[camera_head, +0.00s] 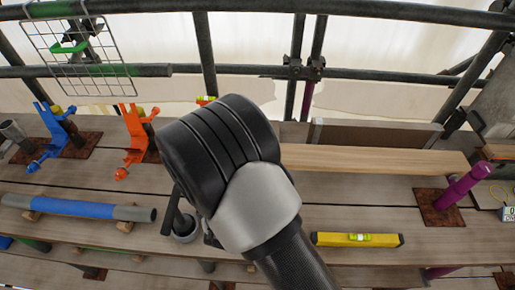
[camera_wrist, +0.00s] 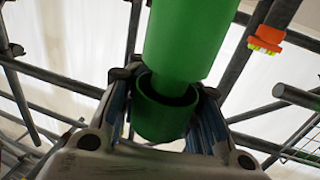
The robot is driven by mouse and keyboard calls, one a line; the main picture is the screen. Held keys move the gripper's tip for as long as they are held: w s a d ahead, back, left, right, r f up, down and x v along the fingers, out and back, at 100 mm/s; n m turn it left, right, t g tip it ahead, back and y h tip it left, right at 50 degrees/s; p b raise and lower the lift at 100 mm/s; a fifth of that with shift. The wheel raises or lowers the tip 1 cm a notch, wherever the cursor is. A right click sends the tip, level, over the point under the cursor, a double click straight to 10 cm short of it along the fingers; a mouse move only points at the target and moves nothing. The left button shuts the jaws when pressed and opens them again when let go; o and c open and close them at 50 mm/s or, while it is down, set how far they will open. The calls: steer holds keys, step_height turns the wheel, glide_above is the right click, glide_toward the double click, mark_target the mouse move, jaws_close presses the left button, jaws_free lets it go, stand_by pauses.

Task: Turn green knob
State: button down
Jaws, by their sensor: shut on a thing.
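In the wrist view, a green knob (camera_wrist: 160,118), shaped like a short hollow cup, sits between the two fingers of my gripper (camera_wrist: 165,95). The fingers are shut on it from both sides. A wider green cylinder (camera_wrist: 188,38) rises above it, joined by a narrower green neck that enters the cup. In the head view my black and white arm fills the middle and hides most of the gripper, and the green knob cannot be made out there.
Orange (camera_head: 136,140) and blue (camera_head: 57,135) fittings stand on the planks at left. A yellow spirit level (camera_head: 330,239) lies at lower right, left of a purple post (camera_head: 462,186). Dark scaffold tubes surround the wrist view.

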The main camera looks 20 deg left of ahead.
steer(key=s+a+n+g+y+b, duration=0.1)
steer(key=s+n+g+y+b, duration=0.1)
steer(key=n+g+y, duration=0.5)
steer(key=s+a+n+g+y+b, duration=0.2)
steer(key=s+n+g+y, duration=0.2)
steer(key=n+g, duration=1.2)
steer(key=shift+n+g+y, duration=0.4)
steer(key=shift+g+y, duration=1.5)
steer(key=shift+g, duration=0.2)
steer(key=shift+s+r, duration=0.1)
steer(key=c, duration=1.5)
jaws_free()
